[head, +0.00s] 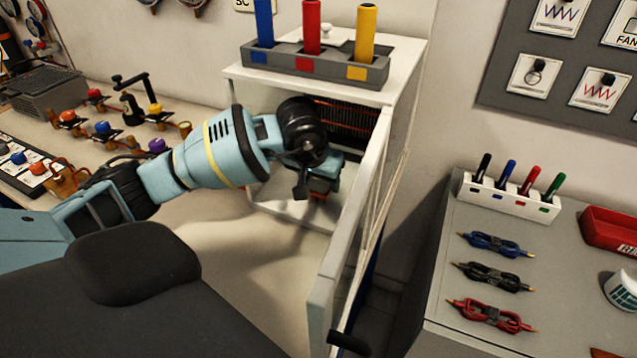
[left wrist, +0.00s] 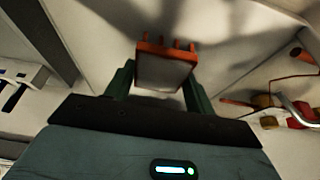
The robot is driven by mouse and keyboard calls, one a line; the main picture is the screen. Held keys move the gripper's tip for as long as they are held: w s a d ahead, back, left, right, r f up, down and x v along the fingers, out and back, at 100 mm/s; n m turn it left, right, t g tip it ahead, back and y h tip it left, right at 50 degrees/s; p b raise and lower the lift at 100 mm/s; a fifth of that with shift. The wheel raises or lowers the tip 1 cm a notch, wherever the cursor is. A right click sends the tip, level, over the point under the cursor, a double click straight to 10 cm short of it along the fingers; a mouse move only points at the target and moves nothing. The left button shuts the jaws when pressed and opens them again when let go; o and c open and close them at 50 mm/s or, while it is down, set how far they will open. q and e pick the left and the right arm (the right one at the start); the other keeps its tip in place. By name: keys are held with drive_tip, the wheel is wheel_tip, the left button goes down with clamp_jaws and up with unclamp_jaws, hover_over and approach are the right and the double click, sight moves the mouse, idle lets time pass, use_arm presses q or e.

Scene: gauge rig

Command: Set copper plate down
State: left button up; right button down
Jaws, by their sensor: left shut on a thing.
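My left gripper (head: 322,182) reaches into the open white cabinet (head: 395,75) from the left. In the left wrist view its two dark green fingers (left wrist: 160,78) are shut on the copper plate (left wrist: 164,50). The plate shows an orange-copper edge with small prongs and a greyish face. It appears to be held clear of the pale surface behind it. In the head view the gripper and wrist hide most of the plate. My right gripper is not in view.
The cabinet door (head: 350,230) stands open to the right of my arm. A dark rack with copper-coloured fins (head: 350,117) is inside the cabinet. A grey holder (head: 290,62) with blue, red and yellow sticks stands on top. Valves (head: 103,130) crowd the left bench.

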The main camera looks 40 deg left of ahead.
use_arm(q)
drive_tip(key=shift+s+f, duration=0.15)
drive_tip(key=shift+f, duration=0.4)
drive_tip(key=shift+f, duration=0.2)
drive_tip(key=o, duration=1.3)
drive_tip(key=shift+c, duration=0.2)
drive_tip(key=shift+s+r, duration=0.15)
drive_tip(key=shift+r, duration=0.5)
drive_tip(key=shift+s+d+r, duration=0.25)
drive_tip(key=shift+s+r, duration=0.55)
drive_tip(key=shift+r, duration=0.1)
drive_tip(key=s+d, duration=0.1)
drive_tip(key=s, duration=0.6)
drive_tip(key=s+d+b, duration=0.1)
drive_tip(key=s, duration=0.3)
drive_tip(key=shift+d, duration=0.3)
